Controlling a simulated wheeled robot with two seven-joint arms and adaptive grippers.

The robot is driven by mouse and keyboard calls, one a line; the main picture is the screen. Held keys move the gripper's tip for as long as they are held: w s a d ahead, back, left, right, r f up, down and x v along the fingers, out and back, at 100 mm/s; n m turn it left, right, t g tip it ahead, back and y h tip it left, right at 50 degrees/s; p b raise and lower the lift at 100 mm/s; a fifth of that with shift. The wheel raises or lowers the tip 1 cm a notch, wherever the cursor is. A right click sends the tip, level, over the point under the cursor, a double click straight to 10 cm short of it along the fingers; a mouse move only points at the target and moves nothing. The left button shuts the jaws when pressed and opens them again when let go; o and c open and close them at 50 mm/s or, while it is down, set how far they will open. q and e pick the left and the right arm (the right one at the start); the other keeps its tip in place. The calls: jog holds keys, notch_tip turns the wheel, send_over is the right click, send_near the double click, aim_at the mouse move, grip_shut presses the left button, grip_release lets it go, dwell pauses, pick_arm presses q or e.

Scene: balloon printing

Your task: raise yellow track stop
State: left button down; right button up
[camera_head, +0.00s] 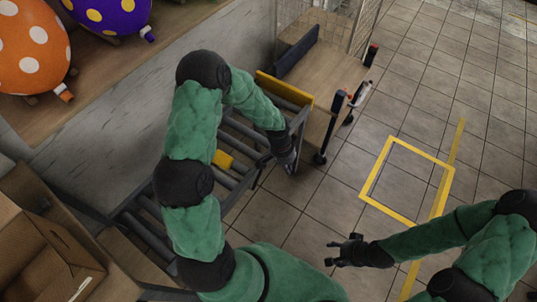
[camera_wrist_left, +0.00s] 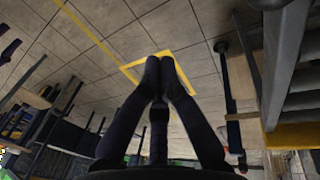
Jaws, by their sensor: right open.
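A yellow plate (camera_head: 285,89), which looks like the track stop, spans the far end of the grey roller track (camera_head: 235,135). A small yellow block (camera_head: 222,159) sits at the rollers nearer my left arm. In the left wrist view a yellow bar (camera_wrist_left: 292,135) shows at the right beside the rollers. My left gripper (camera_head: 288,166) is beside the track's right side, apart from the yellow plate. In the left wrist view its fingertips (camera_wrist_left: 159,62) are together with nothing between them. My right gripper (camera_head: 333,252) is open and empty above the floor at the lower right.
Orange and purple balloons with dots (camera_head: 35,48) (camera_head: 112,14) lie on a wooden shelf at upper left. An open cardboard box (camera_head: 45,255) stands at lower left. A wooden table (camera_head: 325,70) lies beyond the track. A yellow square (camera_head: 388,218) marks clear tiled floor at right.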

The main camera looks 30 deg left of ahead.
pick_arm(q)
jog(key=w+a+r+y, duration=0.2)
jog(key=w+a+r, duration=0.2)
jog(key=a+r, duration=0.4)
jog(key=shift+w+a+r+m+p, duration=0.15)
jog(key=shift+w+r+m+p, duration=0.05)
jog(key=shift+r+m+p, duration=0.1)
jog(key=shift+f, duration=0.1)
notch_tip(320, 180, down, 10)
jog(key=b, duration=0.4)
jog(key=shift+s+a+r, duration=0.1)
jog(key=shift+s+r, duration=0.15)
jog(key=shift+s, duration=0.35)
jog(key=shift+s+r, duration=0.2)
jog(key=shift+s, duration=0.45)
jog(key=shift+s+a+r, duration=0.1)
jog(key=shift+s+r, duration=0.15)
jog(key=shift+s, duration=0.35)
